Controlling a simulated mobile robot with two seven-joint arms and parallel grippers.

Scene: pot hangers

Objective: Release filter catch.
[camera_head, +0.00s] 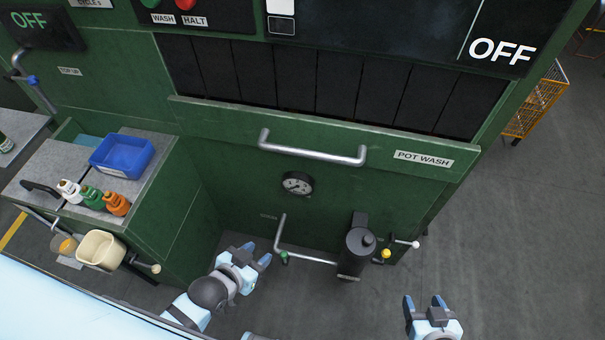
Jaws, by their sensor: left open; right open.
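A dark cylindrical filter housing (358,254) stands upright low on the front of the green pot wash machine (330,190). A silver pipe (305,257) with a green valve handle joins it from the left. On its right are a yellow knob (386,253) and a lever with a pale ball end (415,244); which of these is the catch I cannot tell. My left gripper (262,257) is open and empty, left of the pipe. My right gripper (423,301) is open and empty, below and right of the housing, apart from the lever.
A horizontal bar handle (312,151) and a round gauge (298,183) sit above the housing. At left, a counter holds a blue tub (122,155) and several spray bottles (92,198); a cream bin (101,250) hangs at its front. The floor at right is clear before a yellow cage trolley (537,105).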

